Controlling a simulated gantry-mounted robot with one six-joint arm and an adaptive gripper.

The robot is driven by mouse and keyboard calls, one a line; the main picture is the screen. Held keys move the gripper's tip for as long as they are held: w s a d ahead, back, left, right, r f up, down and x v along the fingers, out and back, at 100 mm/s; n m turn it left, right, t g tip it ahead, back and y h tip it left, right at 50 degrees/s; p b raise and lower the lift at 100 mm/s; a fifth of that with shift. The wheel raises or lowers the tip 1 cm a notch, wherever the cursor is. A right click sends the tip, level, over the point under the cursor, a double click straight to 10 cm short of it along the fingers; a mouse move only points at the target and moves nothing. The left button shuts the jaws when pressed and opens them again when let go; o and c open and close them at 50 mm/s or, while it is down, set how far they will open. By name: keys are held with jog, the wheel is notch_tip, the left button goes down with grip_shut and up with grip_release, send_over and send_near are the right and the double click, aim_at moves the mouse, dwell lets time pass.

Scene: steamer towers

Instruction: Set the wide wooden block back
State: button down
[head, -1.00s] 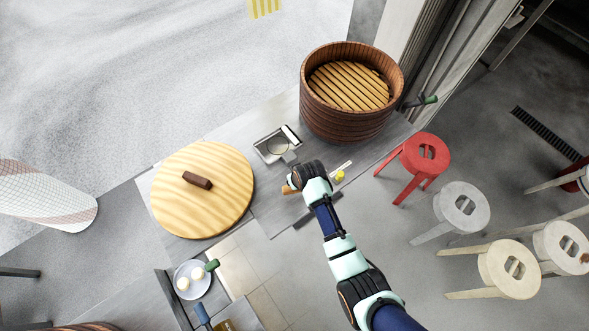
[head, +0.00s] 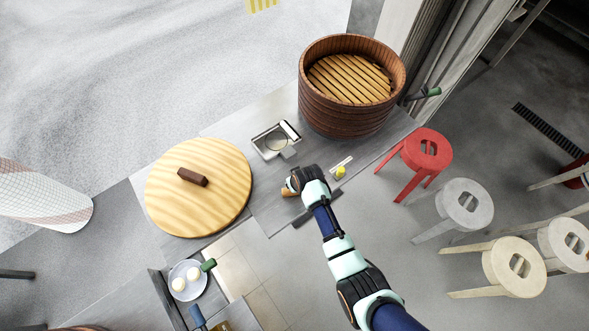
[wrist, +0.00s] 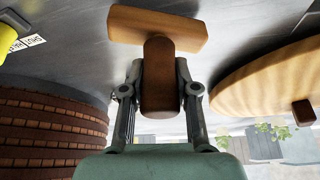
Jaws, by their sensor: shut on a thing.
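The wide wooden block (wrist: 150,28) is orange-brown and lies crosswise at the top of the wrist view. A darker, rounded wooden piece (wrist: 158,85) runs from it down between my fingers, like a handle; I cannot tell for sure that the two are one object. My gripper (wrist: 158,95) is shut on this piece, with one finger on each side. In the head view my gripper (head: 292,187) is over the front of the grey counter, and only a small orange end of the block (head: 286,192) shows beside it. I cannot tell whether the block touches the counter.
A large round wooden lid (head: 215,215) with a dark handle lies to the left. A tall wooden steamer (head: 345,120) stands at the back right. A metal tray (head: 263,152) and a small yellow item (head: 341,172) are near my gripper. A red stool (head: 427,147) stands right of the counter.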

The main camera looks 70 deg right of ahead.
jog(key=shift+f+b, duration=0.4)
jog(key=shift+f, duration=0.1)
dwell(0.3)
jog(key=c, duration=0.8)
grip_release()
jog(key=v, duration=1.2)
jog(key=shift+w, duration=0.1)
